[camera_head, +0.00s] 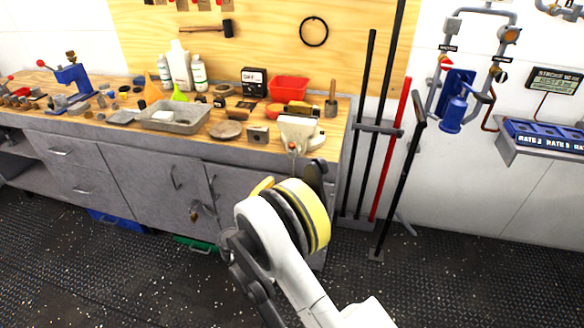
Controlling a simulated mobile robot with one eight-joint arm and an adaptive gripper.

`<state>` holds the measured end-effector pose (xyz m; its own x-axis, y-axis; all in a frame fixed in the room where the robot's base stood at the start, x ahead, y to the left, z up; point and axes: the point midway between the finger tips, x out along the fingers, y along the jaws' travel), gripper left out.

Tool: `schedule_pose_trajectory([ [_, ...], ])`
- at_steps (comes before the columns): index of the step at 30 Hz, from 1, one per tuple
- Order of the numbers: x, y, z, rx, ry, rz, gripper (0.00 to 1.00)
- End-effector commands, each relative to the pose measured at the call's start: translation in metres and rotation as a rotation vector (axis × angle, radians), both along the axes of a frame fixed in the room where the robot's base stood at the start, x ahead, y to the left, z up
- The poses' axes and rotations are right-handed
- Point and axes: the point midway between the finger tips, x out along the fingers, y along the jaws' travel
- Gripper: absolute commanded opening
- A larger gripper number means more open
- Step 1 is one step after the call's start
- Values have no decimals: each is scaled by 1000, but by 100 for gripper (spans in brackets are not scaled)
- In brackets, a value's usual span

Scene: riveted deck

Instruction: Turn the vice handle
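A cream-coloured body that looks like the vice (299,130) sits at the front right edge of the workbench. A thin bar, possibly its handle (293,153), shows at its front; its lower end is not clear. My white arm with a yellow ring reaches up from the lower right and covers the area just below. A dark part that looks like my gripper (316,174) shows beyond the yellow ring, just below and right of the vice. Its fingers are mostly hidden, and I cannot tell whether it touches the handle.
The workbench (230,152) holds a grey tray (175,116), a red bin (289,89), bottles and a blue press (74,76) at the left. Long bars (367,110) and a black-handled tool (399,190) stand right of the bench. The dark deck in front is clear.

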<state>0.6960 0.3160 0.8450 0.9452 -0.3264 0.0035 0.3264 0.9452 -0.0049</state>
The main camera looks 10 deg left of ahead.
Motion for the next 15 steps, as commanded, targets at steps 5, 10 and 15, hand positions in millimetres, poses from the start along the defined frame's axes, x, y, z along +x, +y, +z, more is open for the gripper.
schedule_pose_trajectory([
  [5, 31, -12, -3, 2, 0, -4, 35],
  [10, 63, -24, -3, 3, 1, -4, 35],
  [15, 86, -31, -2, 5, 2, -3, 35],
])
